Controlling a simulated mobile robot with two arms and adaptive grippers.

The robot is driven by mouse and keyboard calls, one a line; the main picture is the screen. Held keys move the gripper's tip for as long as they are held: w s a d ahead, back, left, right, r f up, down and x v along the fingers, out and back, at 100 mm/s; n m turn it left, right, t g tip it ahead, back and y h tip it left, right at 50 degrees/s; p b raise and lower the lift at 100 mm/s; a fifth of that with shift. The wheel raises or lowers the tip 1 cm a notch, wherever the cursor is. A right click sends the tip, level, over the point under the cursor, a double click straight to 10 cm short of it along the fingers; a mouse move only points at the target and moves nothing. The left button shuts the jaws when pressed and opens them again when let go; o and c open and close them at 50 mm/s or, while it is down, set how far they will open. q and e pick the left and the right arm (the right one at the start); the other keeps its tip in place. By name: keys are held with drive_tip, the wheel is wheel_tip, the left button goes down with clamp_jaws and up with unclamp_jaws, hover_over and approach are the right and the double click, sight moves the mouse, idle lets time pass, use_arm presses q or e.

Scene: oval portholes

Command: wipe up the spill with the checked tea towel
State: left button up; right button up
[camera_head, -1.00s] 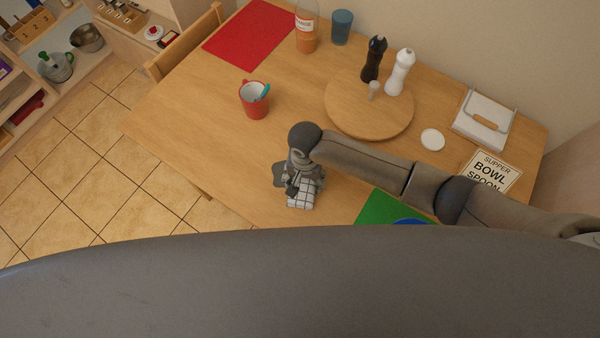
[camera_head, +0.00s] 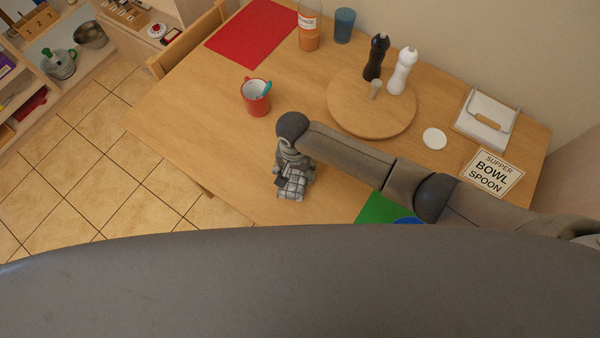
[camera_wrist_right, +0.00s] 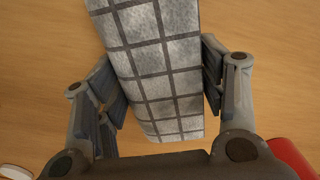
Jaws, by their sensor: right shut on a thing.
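The checked tea towel (camera_head: 291,188), white-grey with dark lines, is held in my right gripper (camera_head: 287,170) over the near left part of the table. In the right wrist view the towel (camera_wrist_right: 158,60) runs between the two fingers (camera_wrist_right: 165,88), which are shut on it; its surface looks blotchy grey. No spill shows on the bare wood now; whatever lies beneath the towel and gripper is hidden. I cannot tell whether the towel presses on the tabletop. My left gripper is out of view.
A red mug (camera_head: 256,104) with a teal utensil stands just beyond my right gripper on the table (camera_head: 190,120). A round board (camera_head: 350,115) with two mills, a white coaster (camera_head: 434,138), a napkin holder (camera_head: 486,122) and a sign (camera_head: 492,173) lie right. A green mat (camera_head: 376,207) is near.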

drive_tip(key=shift+w+a+f+b, duration=0.1)
drive_tip(key=shift+w+a+b, duration=0.3)
drive_tip(key=shift+w+a, duration=0.25)
drive_tip(key=shift+w+a+f+b, duration=0.1)
drive_tip(key=shift+w+a+b, duration=0.3)
drive_tip(key=shift+a, duration=0.45)
drive_tip(key=shift+w+a+r, duration=0.15)
drive_tip(key=shift+w+a, duration=0.25)
drive_tip(key=shift+a, duration=0.15)
drive_tip(key=d+r+p, duration=0.1)
drive_tip(key=r+p, duration=0.1)
drive_tip(key=p, duration=0.2)
drive_tip(key=s+d+r+p, duration=0.1)
drive_tip(key=r+p, duration=0.2)
drive_tip(key=p, duration=0.1)
drive_tip(key=s+d+r+p, duration=0.1)
drive_tip(key=r+p, duration=0.2)
drive_tip(key=p, duration=0.1)
drive_tip(key=shift+s+d+r, duration=0.25)
drive_tip(key=shift+d, duration=0.05)
drive_tip(key=shift+s+d+r+p, duration=0.15)
drive_tip(key=shift+d+r+p, duration=0.15)
drive_tip(key=shift+p, duration=0.2)
